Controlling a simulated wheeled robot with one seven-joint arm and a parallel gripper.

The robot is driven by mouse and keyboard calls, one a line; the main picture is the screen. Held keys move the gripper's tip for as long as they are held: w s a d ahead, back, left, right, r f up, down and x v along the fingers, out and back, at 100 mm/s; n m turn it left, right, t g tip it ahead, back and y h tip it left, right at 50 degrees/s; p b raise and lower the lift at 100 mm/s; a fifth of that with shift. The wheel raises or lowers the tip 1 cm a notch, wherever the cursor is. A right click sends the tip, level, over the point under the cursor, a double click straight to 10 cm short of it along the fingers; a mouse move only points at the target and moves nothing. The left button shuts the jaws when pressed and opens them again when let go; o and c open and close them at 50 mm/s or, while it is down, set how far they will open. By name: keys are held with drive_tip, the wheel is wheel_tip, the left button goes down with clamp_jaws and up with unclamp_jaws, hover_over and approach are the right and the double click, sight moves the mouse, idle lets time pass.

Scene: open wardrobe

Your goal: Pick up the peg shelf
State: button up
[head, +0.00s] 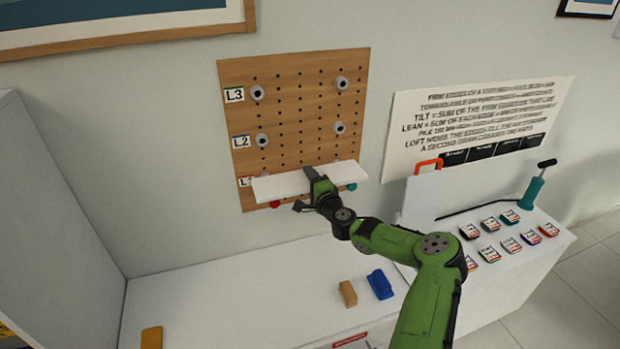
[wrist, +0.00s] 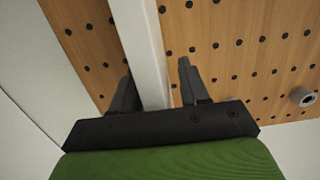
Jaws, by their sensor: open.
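The peg shelf (head: 280,186) is a white board fixed across the lower part of the wooden pegboard (head: 330,110), in the L1 row. A red peg end (head: 275,205) and a teal peg end (head: 352,187) show under it. My gripper (head: 306,190) is at the shelf's front edge, around its middle. In the wrist view the shelf (wrist: 149,45) shows as a white strip running between the two fingers of my gripper (wrist: 156,84). The fingers are open, one on each side, with a visible gap at the right finger. Contact at the left finger is unclear.
Grey pegs (head: 257,92) stick out at rows L3 and L2 above the shelf. A white side panel (head: 60,200) stands at left.

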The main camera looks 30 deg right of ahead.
drive_tip(key=shift+s, duration=0.1)
drive_tip(key=shift+c, duration=1)
clamp_jaws()
drive_tip(key=shift+r, duration=0.1)
